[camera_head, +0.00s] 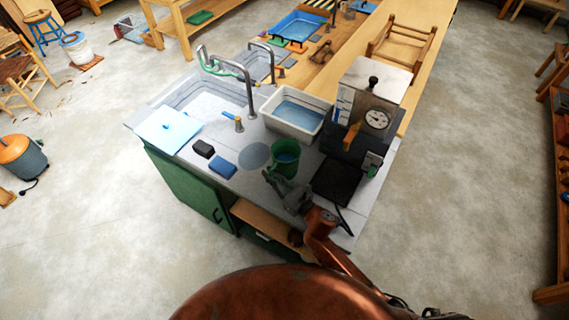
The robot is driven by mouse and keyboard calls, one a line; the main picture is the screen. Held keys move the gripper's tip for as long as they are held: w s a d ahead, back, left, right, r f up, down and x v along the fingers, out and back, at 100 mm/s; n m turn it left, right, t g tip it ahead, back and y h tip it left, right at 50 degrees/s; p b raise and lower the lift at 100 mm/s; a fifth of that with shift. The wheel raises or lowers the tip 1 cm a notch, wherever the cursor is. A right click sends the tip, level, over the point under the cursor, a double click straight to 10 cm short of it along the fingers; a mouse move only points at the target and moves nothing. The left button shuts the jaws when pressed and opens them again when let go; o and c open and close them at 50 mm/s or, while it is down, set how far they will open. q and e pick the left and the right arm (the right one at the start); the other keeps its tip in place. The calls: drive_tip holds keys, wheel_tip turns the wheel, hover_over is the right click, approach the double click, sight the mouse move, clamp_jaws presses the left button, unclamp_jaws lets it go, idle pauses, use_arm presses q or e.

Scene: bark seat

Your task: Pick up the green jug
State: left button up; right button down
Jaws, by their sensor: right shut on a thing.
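The green jug (285,152) stands upright on the grey worktop, or just above it; I cannot tell which. It is open at the top, with a bluish inside. My right gripper (279,181) reaches in from the lower right and is shut on the jug at its near side. The grip itself is small and partly hidden by the gripper body. My left gripper is not in view.
A white basin of water (297,111) is behind the jug. A machine with a dial (376,119) and a black plate (336,181) are to its right. Blue and dark blocks (222,167) lie left. A sink with taps (210,98) is farther back.

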sight(270, 170)
drive_tip(key=shift+r, duration=0.15)
drive_tip(key=shift+r, duration=0.45)
wheel_tip(270, 170, up, 2)
drive_tip(key=shift+r+p, duration=0.2)
drive_tip(key=shift+p, duration=0.3)
drive_tip(key=s+a+r+p, duration=0.3)
drive_tip(key=s+a+r, duration=0.4)
drive_tip(key=a+r, duration=0.2)
drive_tip(key=a, duration=0.2)
drive_tip(key=shift+s+a+r, duration=0.3)
drive_tip(key=shift+s, duration=0.05)
drive_tip(key=c, duration=2.6)
unclamp_jaws()
drive_tip(key=shift+c, duration=0.2)
drive_tip(key=shift+d, duration=0.1)
clamp_jaws()
